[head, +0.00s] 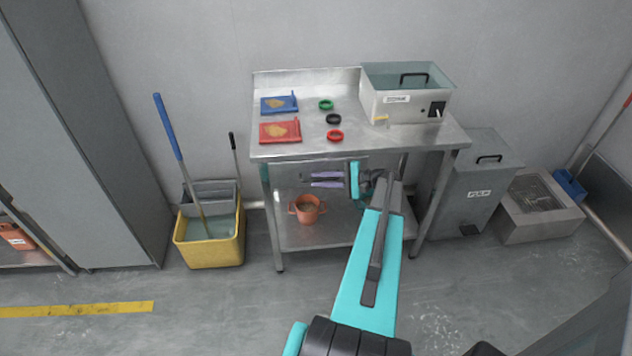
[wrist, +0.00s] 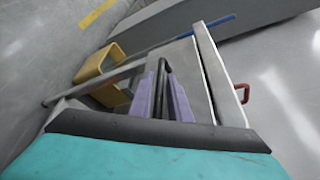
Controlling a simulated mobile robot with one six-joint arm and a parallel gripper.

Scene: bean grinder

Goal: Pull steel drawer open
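The steel table (head: 365,143) stands against the wall. A steel panel under the left of its top, apparently the drawer front (head: 292,169), is partly hidden by my gripper. My gripper (head: 312,179) is just in front of it, below the tabletop edge, its two purple fingers pointing left with a gap between them. In the wrist view the fingers (wrist: 165,92) are parted, with a dark bar or loop between them. I cannot tell whether they touch it. The drawer looks closed or nearly so, but this is unclear.
On the tabletop are a blue tray (head: 279,104), a red tray (head: 281,131), several rings and a steel machine (head: 400,105). An orange pot (head: 307,209) stands on the lower shelf. A yellow mop bucket (head: 211,251) stands left; a grey bin (head: 478,190) stands right.

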